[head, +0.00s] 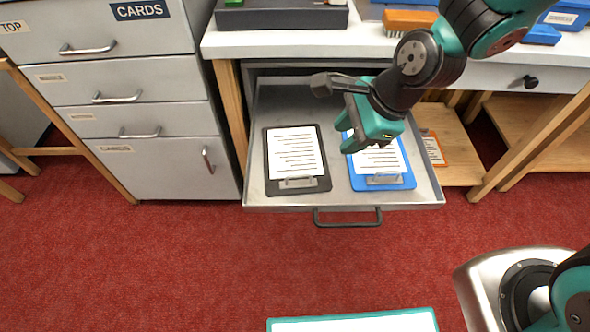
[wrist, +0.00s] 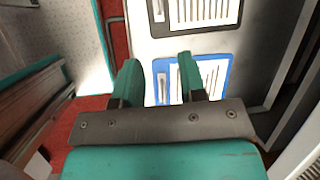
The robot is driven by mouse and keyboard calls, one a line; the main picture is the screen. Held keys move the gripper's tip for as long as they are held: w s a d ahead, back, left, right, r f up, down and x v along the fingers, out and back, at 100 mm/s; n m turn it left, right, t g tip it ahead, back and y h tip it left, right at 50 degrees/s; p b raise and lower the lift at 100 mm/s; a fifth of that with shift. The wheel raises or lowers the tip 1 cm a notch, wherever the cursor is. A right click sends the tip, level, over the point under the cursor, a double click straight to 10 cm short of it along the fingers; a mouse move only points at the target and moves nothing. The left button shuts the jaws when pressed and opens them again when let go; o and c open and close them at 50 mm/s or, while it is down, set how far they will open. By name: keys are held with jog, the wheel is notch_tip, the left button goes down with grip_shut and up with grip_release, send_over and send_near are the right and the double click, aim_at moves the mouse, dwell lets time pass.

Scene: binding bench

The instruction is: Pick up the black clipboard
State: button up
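The black clipboard (head: 296,158) lies flat in the open drawer, on its left side, with a white lined sheet and a metal clip at its near edge. It also shows at the top of the wrist view (wrist: 195,12), partly cut off. A blue clipboard (head: 379,165) lies beside it on the right, also with a white sheet. My gripper (head: 370,138) is above the blue clipboard, to the right of the black one, and hides part of the blue one. In the wrist view my gripper's fingers (wrist: 160,78) are apart with nothing held between them.
The drawer (head: 320,198) is pulled out below the white bench top (head: 300,42). A grey cabinet (head: 125,95) stands to the left. An orange clipboard (head: 434,149) is on a wooden shelf at right. A teal-edged white surface (head: 352,322) is at the bottom. Red carpet lies open between.

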jog(key=b, duration=0.3)
send_over(304, 175)
jog(key=d, duration=0.3)
jog(key=shift+m, duration=0.3)
jog(key=f, duration=1.1)
jog(key=shift+s, duration=0.4)
jog(key=b+x, duration=0.1)
jog(key=x, duration=0.2)
jog(key=b+x, duration=0.1)
jog(key=x, duration=0.2)
jog(key=shift+a, duration=0.5)
grip_shut()
